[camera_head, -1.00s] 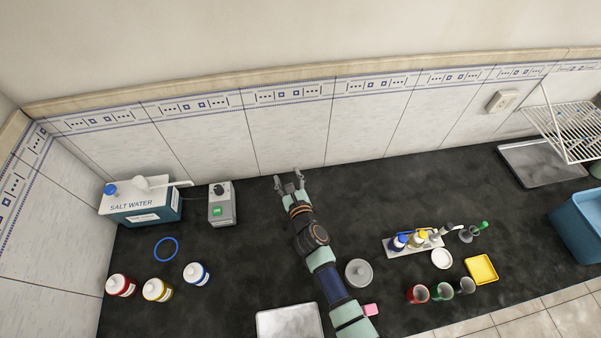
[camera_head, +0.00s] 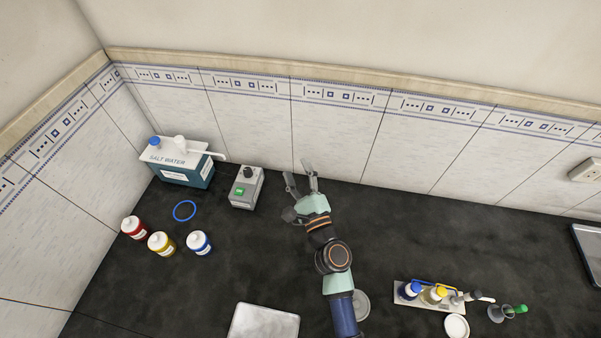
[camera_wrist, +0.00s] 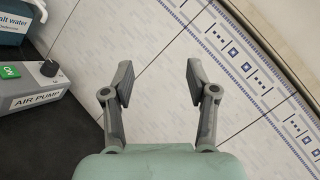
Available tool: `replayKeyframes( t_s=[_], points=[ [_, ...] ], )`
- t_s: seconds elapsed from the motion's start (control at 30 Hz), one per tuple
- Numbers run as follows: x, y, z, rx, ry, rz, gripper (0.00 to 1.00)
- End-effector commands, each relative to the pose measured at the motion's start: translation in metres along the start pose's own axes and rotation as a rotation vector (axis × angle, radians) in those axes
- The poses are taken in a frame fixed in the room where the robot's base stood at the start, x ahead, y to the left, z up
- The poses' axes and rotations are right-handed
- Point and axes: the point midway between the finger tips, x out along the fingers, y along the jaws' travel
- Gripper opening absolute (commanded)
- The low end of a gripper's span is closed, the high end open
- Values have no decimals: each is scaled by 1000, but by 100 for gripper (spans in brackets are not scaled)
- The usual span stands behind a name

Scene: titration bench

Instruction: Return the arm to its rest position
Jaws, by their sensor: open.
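My gripper (camera_head: 302,180) is open and empty above the dark bench, to the right of the air pump and in front of the tiled wall. In the wrist view my gripper (camera_wrist: 157,82) shows both fingers spread apart with only wall tiles between and behind them. My arm reaches up from the bottom edge of the head view, over the bench. Part of a grey round lid or dish (camera_head: 361,305) is hidden behind my arm.
The air pump (camera_head: 246,188) and salt water box (camera_head: 183,164) stand left of my gripper. A blue ring (camera_head: 184,210), three capped bottles (camera_head: 161,244) and a metal tray (camera_head: 263,322) lie left. A bottle rack (camera_head: 430,297) stands right. Bench between gripper and rack is clear.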

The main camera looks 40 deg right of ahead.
Motion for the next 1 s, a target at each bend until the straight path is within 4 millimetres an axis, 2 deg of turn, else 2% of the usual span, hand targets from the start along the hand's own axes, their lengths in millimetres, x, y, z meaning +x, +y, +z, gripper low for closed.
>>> replayKeyframes(
  t_s=[0.3,0.37,0.47,0.57,0.6,0.67,0.7,0.73,0.8,0.87,0.93,1.0],
  points=[
    [0,0,-1,2,1,0,58],
    [1,1,10,-25,-24,7,58],
    [2,9,57,-162,-144,43,58],
    [-9,31,136,-425,-356,106,58],
    [-18,44,170,-561,-453,135,58],
    [-39,66,217,-790,-601,179,58],
    [-57,81,244,-965,-697,209,58],
    [-70,91,259,-1095,-757,232,58],
    [-96,107,279,-1377,-856,282,58],
    [-114,113,284,-1588,-899,327,58],
    [-132,110,284,-1803,-910,381,58],
    [-147,99,278,-1986,-886,442,58]
  ],
)
